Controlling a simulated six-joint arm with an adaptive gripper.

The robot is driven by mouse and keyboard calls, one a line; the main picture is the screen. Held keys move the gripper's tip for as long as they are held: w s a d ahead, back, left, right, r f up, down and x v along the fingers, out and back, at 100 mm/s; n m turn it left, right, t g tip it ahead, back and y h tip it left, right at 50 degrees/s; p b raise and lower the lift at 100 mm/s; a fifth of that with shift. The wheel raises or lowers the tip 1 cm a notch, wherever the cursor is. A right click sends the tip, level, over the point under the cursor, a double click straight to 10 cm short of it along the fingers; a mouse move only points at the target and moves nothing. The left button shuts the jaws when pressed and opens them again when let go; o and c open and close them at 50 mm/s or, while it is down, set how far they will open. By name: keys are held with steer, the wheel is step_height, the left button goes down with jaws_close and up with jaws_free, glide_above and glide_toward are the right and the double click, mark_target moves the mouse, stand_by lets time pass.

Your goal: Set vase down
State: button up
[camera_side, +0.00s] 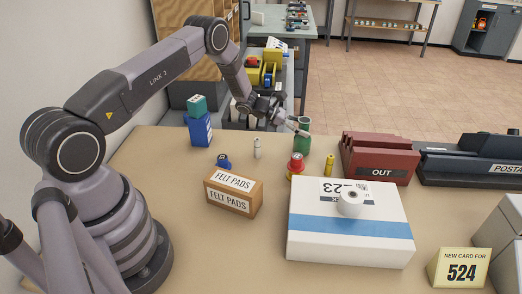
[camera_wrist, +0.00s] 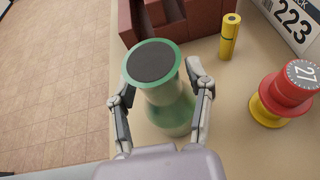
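The green vase (camera_side: 303,140) stands upright near the far edge of the table, behind the red-and-yellow stamp in the side view. In the wrist view the vase (camera_wrist: 168,107) shows from above, with a green rim around a dark round top and a paler green body below. My gripper (camera_side: 297,126) is at the vase's upper part, one finger on each side.
A red-and-yellow stamp (camera_wrist: 287,92), a yellow cylinder (camera_wrist: 229,37) and the dark red OUT tray (camera_side: 378,158) are close by. A white parcel (camera_side: 350,240) and the FELT PADS box (camera_side: 233,193) lie nearer. The table's far-left edge is close to the vase.

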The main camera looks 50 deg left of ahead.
steer(key=shift+o, duration=0.2)
steer(key=shift+s+a+r, duration=0.15)
steer(key=shift+r, duration=0.05)
steer(key=v, duration=1.1)
steer(key=s+d+r+m+g+y, duration=0.1)
steer(key=s+d+r+m+g, duration=0.1)
steer(key=s+d+r+m, duration=0.45)
steer(key=s+d+r+m+g+y, duration=0.1)
steer(key=s+d+r+m+g, duration=0.2)
steer(key=r, duration=0.6)
steer(key=s+d+r+m+g+y, duration=0.1)
steer(key=s+d+r+m+g, duration=0.1)
steer(key=s+d+r+m, duration=0.45)
steer(key=s+a+r+m+t+y, duration=0.1)
steer(key=s+m, duration=0.4)
steer(key=s, duration=0.5)
steer(key=s+a+r+m+t+y, duration=0.2)
steer(key=s+r+m+y, duration=0.3)
steer(key=s, duration=0.6)
steer(key=shift+a+r+t+y, duration=0.3)
steer(key=shift+a+r+y, duration=0.3)
steer(key=shift+a+r, duration=0.05)
